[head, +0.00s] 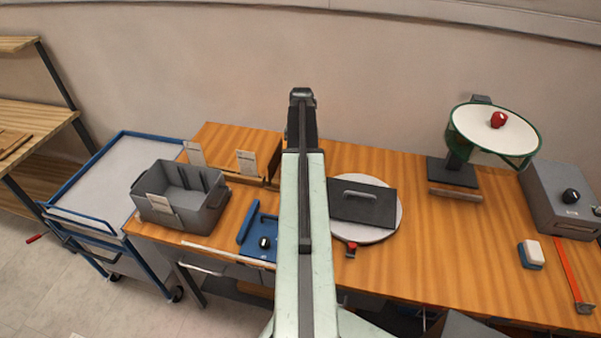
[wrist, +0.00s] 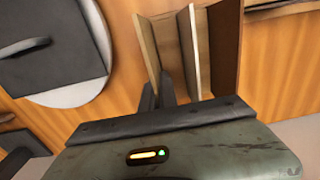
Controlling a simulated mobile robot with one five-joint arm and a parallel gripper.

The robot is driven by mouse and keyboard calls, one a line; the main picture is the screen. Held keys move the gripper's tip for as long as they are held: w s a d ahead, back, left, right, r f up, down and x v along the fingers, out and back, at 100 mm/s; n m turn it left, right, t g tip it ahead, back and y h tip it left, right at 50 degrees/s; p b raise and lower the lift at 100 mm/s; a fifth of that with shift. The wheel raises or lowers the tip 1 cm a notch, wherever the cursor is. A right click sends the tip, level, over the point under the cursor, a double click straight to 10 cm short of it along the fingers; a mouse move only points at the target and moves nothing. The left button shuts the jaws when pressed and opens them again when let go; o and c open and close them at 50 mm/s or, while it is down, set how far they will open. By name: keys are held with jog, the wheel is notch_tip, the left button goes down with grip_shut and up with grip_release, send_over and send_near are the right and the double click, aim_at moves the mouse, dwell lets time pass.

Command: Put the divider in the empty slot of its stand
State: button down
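My gripper (head: 301,95) is at the far end of my raised arm, beside the right end of a low wooden stand (head: 232,178) at the back of the table. In the wrist view the two dark fingertips (wrist: 158,82) are close together. A thin brown board (wrist: 148,48) runs down to them; I cannot tell whether it is gripped or stands behind them. A pale upright panel (wrist: 188,48) and a wider brown board (wrist: 225,45) stand to its right, apart from it. I cannot tell which board is the divider. The slots are hidden by the boards and my arm.
A grey bin (head: 207,215) stands at the left, with white cards (head: 247,163) behind it. A blue fixture (head: 250,238) is left of my arm. A round plate (head: 390,225) bearing a dark handled lid (head: 365,210) is to the right.

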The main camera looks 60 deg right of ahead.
notch_tip(320, 180, down, 4)
jog(key=b, duration=0.4)
jog(key=shift+r, duration=0.25)
jog(key=shift+f, duration=0.2)
jog(key=c, duration=1.6)
grip_release()
jog(key=shift+c, duration=0.2)
jog(key=shift+r, duration=0.1)
notch_tip(320, 180, up, 12)
jog(key=p, duration=1.2)
jog(key=shift+r+p, duration=0.25)
jog(key=shift+p, duration=0.15)
jog(key=shift+f, duration=0.15)
